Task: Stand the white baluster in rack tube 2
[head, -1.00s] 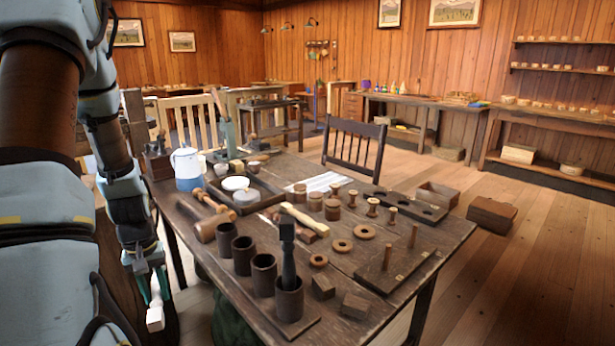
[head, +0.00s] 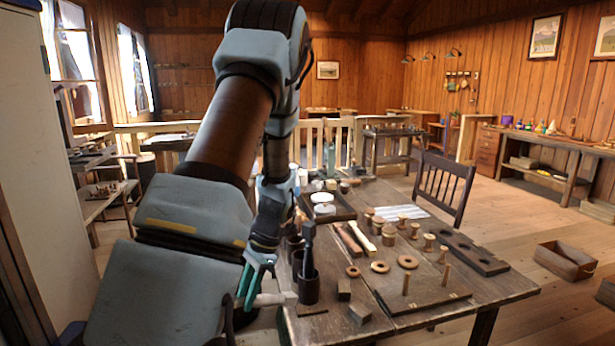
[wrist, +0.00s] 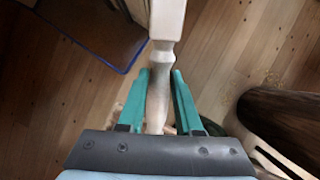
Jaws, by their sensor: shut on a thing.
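The white baluster (head: 272,300) is held in my gripper (head: 257,280), beside the near left edge of the table. It lies nearly level in the head view, its square end pointing right. In the wrist view the baluster (wrist: 167,48) runs up the picture from between the teal fingers of my gripper (wrist: 161,80), over the floor. The rack's nearest dark tube (head: 308,289) holds a black baluster (head: 308,248), standing upright. Another tube (head: 297,262) shows partly behind it. My arm hides part of the rack, and I cannot read tube numbers.
The wooden table (head: 425,308) carries a peg board (head: 430,294), wooden rings (head: 380,267), small blocks (head: 359,314), spools and a tray (head: 343,210). A dark chair (head: 443,185) stands behind it. An open crate (head: 565,262) sits on the floor at right.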

